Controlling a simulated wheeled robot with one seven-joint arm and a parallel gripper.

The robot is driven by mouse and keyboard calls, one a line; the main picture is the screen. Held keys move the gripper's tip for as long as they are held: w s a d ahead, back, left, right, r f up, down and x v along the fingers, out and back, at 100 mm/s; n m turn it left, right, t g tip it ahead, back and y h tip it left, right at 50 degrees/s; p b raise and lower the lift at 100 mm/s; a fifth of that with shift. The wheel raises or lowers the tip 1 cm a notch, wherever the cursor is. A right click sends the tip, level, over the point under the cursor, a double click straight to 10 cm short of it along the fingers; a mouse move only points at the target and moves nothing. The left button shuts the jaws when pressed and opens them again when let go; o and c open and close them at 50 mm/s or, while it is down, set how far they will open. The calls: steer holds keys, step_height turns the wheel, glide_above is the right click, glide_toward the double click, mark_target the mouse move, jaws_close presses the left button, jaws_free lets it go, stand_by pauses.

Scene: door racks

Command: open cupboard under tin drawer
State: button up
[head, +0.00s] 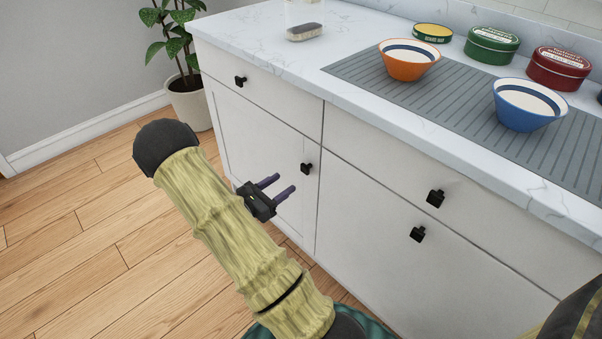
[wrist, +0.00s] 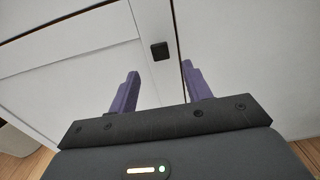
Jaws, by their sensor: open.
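The left cupboard door (head: 258,165) is white, with a black square knob (head: 306,169) near its upper right corner. The door is shut, under a shut drawer (head: 262,100). My gripper (head: 282,184) is in front of this door, fingers apart and empty, pointing toward it. In the wrist view the knob (wrist: 159,50) lies just beyond and between the fingertips of my gripper (wrist: 160,70), with a gap. Right of it are another shut drawer (head: 390,178) and a shut front (head: 375,235) below, each with a black knob. No drawer contents show, so the tin drawer cannot be told.
Green (head: 492,45), red (head: 558,68) and yellow-topped (head: 433,33) tins stand on the marble counter. An orange bowl (head: 408,66) and a blue bowl (head: 529,110) sit on the grey ribbed mat. A potted plant (head: 190,100) stands left of the cabinet. The wooden floor at left is clear.

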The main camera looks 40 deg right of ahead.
mark_target(303, 169)
steer(key=d, duration=0.3)
steer(key=d+b, duration=0.1)
steer(key=d, duration=0.4)
steer(key=shift+w+d, duration=0.3)
steer(key=shift+w, duration=0.05)
jaws_close()
